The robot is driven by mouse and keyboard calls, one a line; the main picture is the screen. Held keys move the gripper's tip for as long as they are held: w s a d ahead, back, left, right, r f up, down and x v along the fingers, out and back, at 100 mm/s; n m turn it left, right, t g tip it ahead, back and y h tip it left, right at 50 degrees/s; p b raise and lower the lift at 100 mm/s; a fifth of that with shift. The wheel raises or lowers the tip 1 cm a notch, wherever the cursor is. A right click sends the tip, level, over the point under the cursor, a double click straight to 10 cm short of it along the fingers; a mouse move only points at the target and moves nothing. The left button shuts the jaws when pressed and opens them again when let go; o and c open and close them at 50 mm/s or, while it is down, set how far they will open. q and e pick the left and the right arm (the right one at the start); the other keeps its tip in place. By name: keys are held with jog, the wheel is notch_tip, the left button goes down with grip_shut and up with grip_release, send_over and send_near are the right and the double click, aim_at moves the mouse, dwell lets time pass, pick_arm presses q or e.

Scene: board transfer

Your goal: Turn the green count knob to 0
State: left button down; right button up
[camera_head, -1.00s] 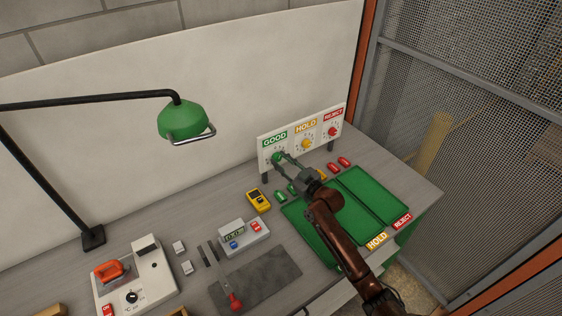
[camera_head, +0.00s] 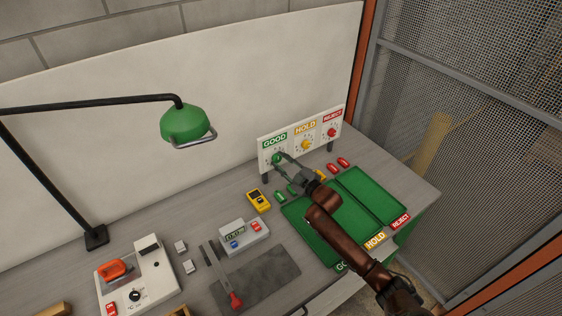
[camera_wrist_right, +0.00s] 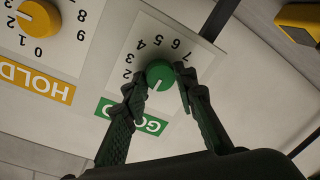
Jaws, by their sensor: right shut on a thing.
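The green count knob (camera_head: 277,158) sits under the GOOD label on the white panel. In the right wrist view the green knob (camera_wrist_right: 160,76) shows a white pointer line slanting down and to the left. The digit at the pointer cannot be read; digits 2 to 7 show around the upper side of the dial. My right gripper (camera_wrist_right: 161,73) is shut on the knob, one finger on each side. In the head view the right gripper (camera_head: 279,160) reaches the panel from the lower right. My left gripper is not in view.
The yellow HOLD knob (camera_head: 305,145) and red REJECT knob (camera_head: 332,132) are beside it on the panel. Green trays (camera_head: 335,215) lie under my right arm. A yellow meter (camera_head: 258,200) and a grey counter box (camera_head: 244,236) stand left of the trays.

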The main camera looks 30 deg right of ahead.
dwell(0.3)
jog(key=o, duration=1.2)
jog(key=shift+c, duration=0.2)
jog(key=v, duration=1.2)
